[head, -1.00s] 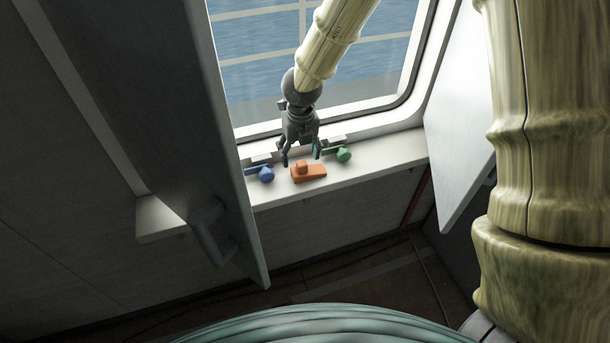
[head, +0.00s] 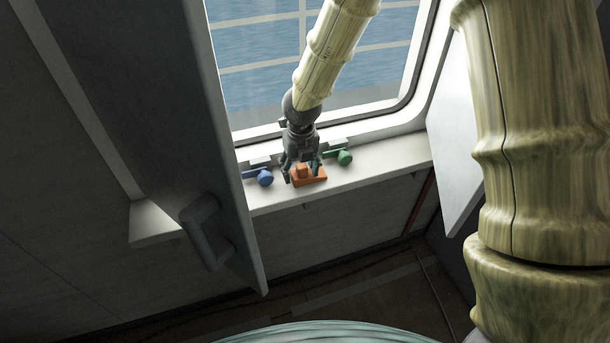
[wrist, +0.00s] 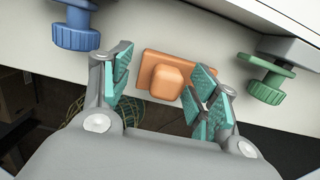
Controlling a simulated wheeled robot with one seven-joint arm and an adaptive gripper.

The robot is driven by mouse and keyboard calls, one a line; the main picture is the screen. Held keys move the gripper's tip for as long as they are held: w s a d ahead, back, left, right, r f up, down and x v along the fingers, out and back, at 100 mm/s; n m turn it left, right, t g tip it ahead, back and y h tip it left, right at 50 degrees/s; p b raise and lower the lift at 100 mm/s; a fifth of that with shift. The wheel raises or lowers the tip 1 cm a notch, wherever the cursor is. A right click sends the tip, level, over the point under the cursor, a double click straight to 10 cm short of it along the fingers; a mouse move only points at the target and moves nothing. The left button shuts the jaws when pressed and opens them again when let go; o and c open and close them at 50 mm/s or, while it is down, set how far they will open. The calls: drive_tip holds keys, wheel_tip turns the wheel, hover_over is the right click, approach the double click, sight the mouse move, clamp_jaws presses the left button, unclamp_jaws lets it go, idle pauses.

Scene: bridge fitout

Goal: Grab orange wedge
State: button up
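The orange wedge (head: 308,176) lies on the white window sill, a flat piece with a raised block on top. In the wrist view the wedge (wrist: 166,78) sits between the two teal-padded fingers. My gripper (head: 302,175) is lowered around it, with one finger on each side. In the wrist view my gripper (wrist: 160,88) is open; a gap shows between the left pad and the raised block, and the right pads are close to the block. I cannot tell whether the right pads touch it.
A blue clamp-like piece (head: 262,177) is left of the wedge on the sill (head: 385,163), and a green one (head: 342,156) is to its right, both close to my gripper. A large grey panel with a handle (head: 205,225) stands at the left. The window is behind.

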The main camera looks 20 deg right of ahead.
drive_tip(key=c, duration=1.1)
